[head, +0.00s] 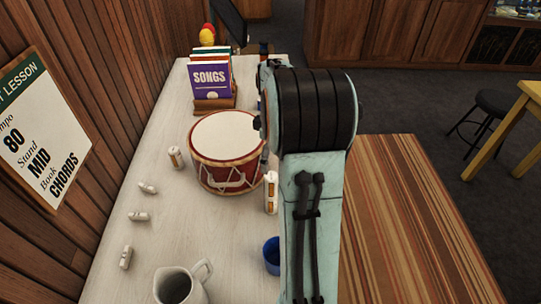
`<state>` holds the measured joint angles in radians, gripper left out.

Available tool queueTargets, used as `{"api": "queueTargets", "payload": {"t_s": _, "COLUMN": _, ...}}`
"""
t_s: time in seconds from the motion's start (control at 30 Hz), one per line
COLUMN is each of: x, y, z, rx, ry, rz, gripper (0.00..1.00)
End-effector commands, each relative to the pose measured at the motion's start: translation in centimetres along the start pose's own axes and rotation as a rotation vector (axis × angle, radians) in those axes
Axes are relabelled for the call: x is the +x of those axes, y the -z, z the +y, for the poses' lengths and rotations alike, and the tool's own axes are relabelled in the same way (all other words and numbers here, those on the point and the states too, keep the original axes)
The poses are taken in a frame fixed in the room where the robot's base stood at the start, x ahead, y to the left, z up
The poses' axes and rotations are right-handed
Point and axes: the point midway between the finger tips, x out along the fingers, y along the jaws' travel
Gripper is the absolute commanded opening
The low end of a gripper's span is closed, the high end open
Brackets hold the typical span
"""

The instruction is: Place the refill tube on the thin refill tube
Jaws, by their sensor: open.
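The other tube (271,192) is taller, stands at the drum's front right, and is close beside my arm in the picture. I cannot tell which of them is the refill tube and which the thin one. Nothing is seen resting on top of either. My gripper is hidden behind my large pale-green and black arm, which covers the table's right side.
A red drum (226,150) stands mid-table, with a songbook rack (214,104) behind it. Several small white pieces (138,216) lie at the left. A white pitcher (182,286) and blue cup (271,256) stand in front. The pale table (215,230) is bare between them.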

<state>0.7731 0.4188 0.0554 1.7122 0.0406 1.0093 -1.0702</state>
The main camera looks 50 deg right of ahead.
Motion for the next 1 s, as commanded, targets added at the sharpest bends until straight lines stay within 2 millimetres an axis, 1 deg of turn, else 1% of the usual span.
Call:
{"api": "queueTargets", "payload": {"t_s": 0.03, "x": -0.4, "y": 0.0, "z": 0.0, "rx": 0.000, "ry": -0.001, "rz": 0.000, "gripper": 0.64}}
{"api": "queueTargets", "payload": {"t_s": 0.17, "x": -0.8, "y": 0.0, "z": -0.1, "rx": 0.000, "ry": 0.000, "rz": 0.000, "gripper": 0.64}}
{"api": "queueTargets", "payload": {"t_s": 0.23, "x": -1.2, "y": 0.4, "z": -1.0, "rx": 0.001, "ry": -0.001, "rz": 0.001, "gripper": 0.64}}
{"api": "queueTargets", "payload": {"t_s": 0.27, "x": -1.6, "y": 0.7, "z": -1.9, "rx": 0.003, "ry": -0.001, "rz": 0.002, "gripper": 0.64}}
{"api": "queueTargets", "payload": {"t_s": 0.37, "x": -3.6, "y": 1.9, "z": -6.9, "rx": 0.022, "ry": -0.001, "rz": 0.006, "gripper": 0.64}}
{"api": "queueTargets", "payload": {"t_s": 0.4, "x": -4.4, "y": 2.2, "z": -9.7, "rx": 0.034, "ry": 0.002, "rz": 0.009, "gripper": 0.64}}
{"api": "queueTargets", "payload": {"t_s": 0.47, "x": -5.4, "y": 2.0, "z": -14.4, "rx": 0.057, "ry": 0.008, "rz": 0.011, "gripper": 0.64}}
{"api": "queueTargets", "payload": {"t_s": 0.5, "x": -5.9, "y": 1.4, "z": -17.4, "rx": 0.075, "ry": 0.014, "rz": 0.013, "gripper": 0.64}}
{"api": "queueTargets", "payload": {"t_s": 0.57, "x": -6.2, "y": 0.2, "z": -21.4, "rx": 0.102, "ry": 0.023, "rz": 0.015, "gripper": 0.64}}
{"api": "queueTargets", "payload": {"t_s": 0.6, "x": -6.1, "y": -0.9, "z": -23.7, "rx": 0.120, "ry": 0.031, "rz": 0.014, "gripper": 0.64}}
{"api": "queueTargets", "payload": {"t_s": 0.7, "x": -5.5, "y": -3.6, "z": -28.0, "rx": 0.157, "ry": 0.048, "rz": 0.013, "gripper": 0.64}}
{"api": "queueTargets", "payload": {"t_s": 0.8, "x": -4.8, "y": -5.8, "z": -30.4, "rx": 0.184, "ry": 0.061, "rz": 0.007, "gripper": 0.64}}
{"api": "queueTargets", "payload": {"t_s": 0.9, "x": -4.4, "y": -6.8, "z": -31.4, "rx": 0.201, "ry": 0.067, "rz": 0.004, "gripper": 0.64}}
{"api": "queueTargets", "payload": {"t_s": 1.0, "x": -4.2, "y": -7.0, "z": -31.6, "rx": 0.208, "ry": 0.068, "rz": 0.001, "gripper": 0.64}}
